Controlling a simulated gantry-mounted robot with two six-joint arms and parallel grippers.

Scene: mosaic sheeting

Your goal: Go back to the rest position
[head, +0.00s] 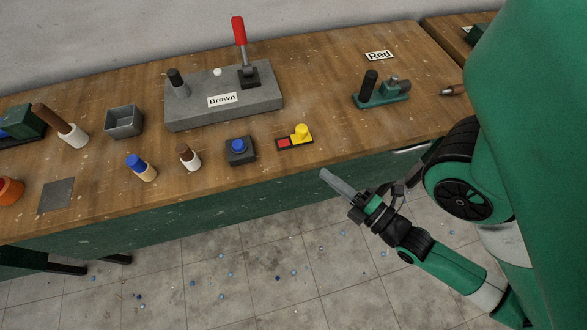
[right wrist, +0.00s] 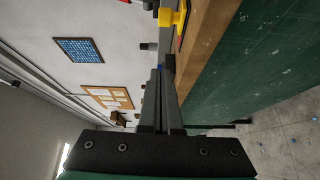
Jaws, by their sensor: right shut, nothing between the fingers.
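My right gripper (head: 326,175) is in front of the workbench's front edge in the head view, above the tiled floor. Its two long grey fingers lie together, shut and empty. In the right wrist view the shut fingers (right wrist: 160,95) point up the picture, beside the bench edge. My right arm comes in from the lower right. My left gripper does not show in either view.
The wooden workbench (head: 320,84) holds a grey "Brown" block (head: 200,117) with a red lever, a yellow-and-red piece (head: 301,132), a blue button box (head: 240,151), a grey bin (head: 124,121) and a green stand (head: 381,99) by the "Red" label. Blue bits litter the floor.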

